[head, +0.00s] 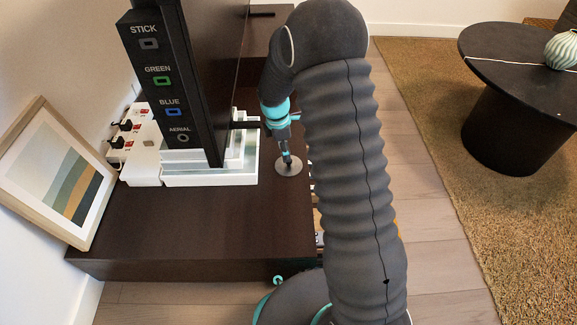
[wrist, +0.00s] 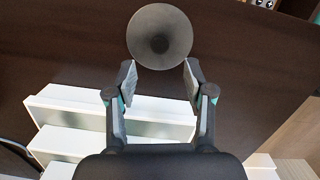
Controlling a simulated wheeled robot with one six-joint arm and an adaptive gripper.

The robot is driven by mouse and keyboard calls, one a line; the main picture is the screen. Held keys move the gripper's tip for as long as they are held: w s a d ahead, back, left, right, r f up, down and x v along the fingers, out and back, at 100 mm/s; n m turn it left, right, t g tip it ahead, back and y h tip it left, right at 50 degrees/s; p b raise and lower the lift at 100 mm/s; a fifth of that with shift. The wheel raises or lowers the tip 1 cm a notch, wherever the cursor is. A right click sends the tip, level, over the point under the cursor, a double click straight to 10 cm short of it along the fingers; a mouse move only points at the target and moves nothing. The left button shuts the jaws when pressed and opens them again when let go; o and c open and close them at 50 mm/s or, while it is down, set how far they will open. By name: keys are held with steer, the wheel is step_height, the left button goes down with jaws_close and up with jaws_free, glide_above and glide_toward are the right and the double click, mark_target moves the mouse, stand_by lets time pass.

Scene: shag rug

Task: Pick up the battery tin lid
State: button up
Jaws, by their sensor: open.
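The battery tin lid (head: 289,166) is a small grey metal disc lying on the dark brown cabinet top, near its right edge. In the wrist view the lid (wrist: 160,36) is round, with a darker spot at its middle, and lies just ahead of my fingertips.
A black panel with labelled ports (head: 165,75) stands on white stacked boxes (head: 210,178) left of the lid. A white power strip (head: 125,128) and a leaning framed picture (head: 58,170) are further left. The cabinet top (head: 200,225) is clear in front. A round dark table (head: 510,60) stands on the rug.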

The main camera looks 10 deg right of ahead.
mark_target(289, 163)
steer(key=shift+d+f+b, duration=0.2)
steer(key=shift+d+f, duration=0.05)
steer(key=shift+f, duration=0.65)
steer(key=shift+d+f+b, duration=0.2)
steer(key=shift+f, duration=0.65)
steer(key=shift+d+f+b, duration=0.2)
steer(key=shift+d+f, duration=0.05)
steer(key=shift+f, duration=0.65)
jaws_close()
